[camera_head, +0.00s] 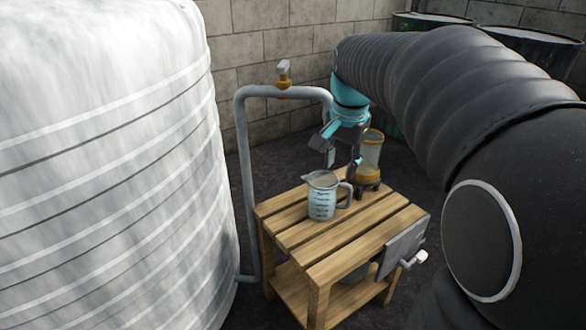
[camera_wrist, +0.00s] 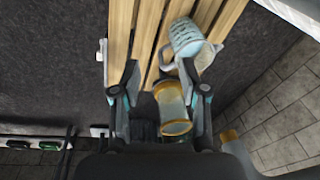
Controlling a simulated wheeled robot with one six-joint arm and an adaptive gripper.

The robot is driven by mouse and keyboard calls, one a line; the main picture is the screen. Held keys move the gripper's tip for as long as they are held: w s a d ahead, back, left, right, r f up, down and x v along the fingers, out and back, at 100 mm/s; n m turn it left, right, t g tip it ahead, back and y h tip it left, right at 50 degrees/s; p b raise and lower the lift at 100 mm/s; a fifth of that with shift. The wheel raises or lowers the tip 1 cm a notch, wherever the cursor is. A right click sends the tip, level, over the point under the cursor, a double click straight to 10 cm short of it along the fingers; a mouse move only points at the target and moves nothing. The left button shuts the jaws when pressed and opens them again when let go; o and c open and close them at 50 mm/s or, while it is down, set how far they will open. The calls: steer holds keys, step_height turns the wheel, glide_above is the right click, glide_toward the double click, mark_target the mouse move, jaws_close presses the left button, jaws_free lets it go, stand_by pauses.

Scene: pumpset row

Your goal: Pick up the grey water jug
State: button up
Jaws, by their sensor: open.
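The grey water jug (camera_head: 321,203) stands upright on the slatted wooden table, its handle toward the right in the head view. It is pale blue-grey with dark markings. In the wrist view the jug (camera_wrist: 186,38) lies beyond the fingertips, toward the upper right. My gripper (camera_head: 343,160) is open above the table's far side, behind the jug and apart from it. In the wrist view my gripper (camera_wrist: 160,78) has its two fingers spread, with nothing held. The right finger hides part of the space near the jug's handle.
An amber cylinder (camera_head: 370,152) on a dark base stands behind the jug; it also shows between the fingers in the wrist view (camera_wrist: 172,105). The wooden table (camera_head: 330,270) has bare slats in front. A grey pipe (camera_head: 245,170) with a valve and a big white tank (camera_head: 100,180) stand left.

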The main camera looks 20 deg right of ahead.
mark_target(351, 191)
steer(key=w+d+f+m, duration=0.1)
steer(key=w+d+m, duration=0.1)
steer(key=w, duration=0.1)
steer(key=w+d+f+m+g+b, duration=0.1)
steer(key=w+d+f+m, duration=0.1)
steer(key=w+d, duration=0.1)
steer(key=w+d+f+m+g, duration=0.1)
steer(key=w+d+f, duration=0.1)
steer(key=w+d, duration=0.1)
steer(key=shift+w+d+f+m, duration=0.2)
steer(key=shift+d+m, duration=0.05)
steer(key=shift+m, duration=0.15)
step_height(351, 191, down, 14)
steer(key=shift+s+r+b, duration=0.1)
steer(key=shift+r+b, duration=0.15)
steer(key=shift+b, duration=0.8)
jaws_close()
